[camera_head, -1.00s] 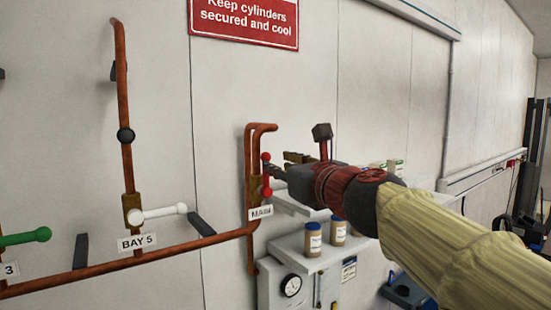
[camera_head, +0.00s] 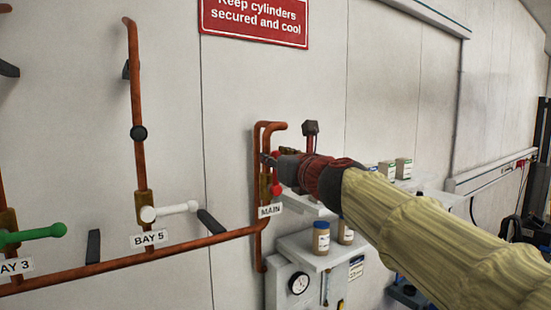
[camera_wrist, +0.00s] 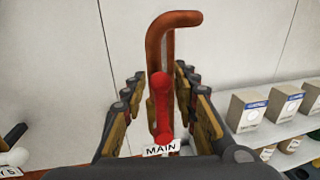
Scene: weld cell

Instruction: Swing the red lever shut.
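The red lever (camera_wrist: 161,105) is on the copper pipe above the label MAIN (camera_wrist: 160,149). In the wrist view it stands upright between the two fingers of my gripper (camera_wrist: 163,112), with gaps on both sides. The fingers are open and do not visibly touch it. In the head view the red lever (camera_head: 277,187) shows partly at the pipe, just under my gripper (camera_head: 268,160), and the rest is hidden behind the gripper.
A white lever (camera_head: 170,211) at BAY 5 and a green lever (camera_head: 35,234) stand on the pipes to the left. A shelf with boxes (camera_wrist: 247,110) is to the right. Jars (camera_head: 321,238) stand on a grey cabinet (camera_head: 300,248) below.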

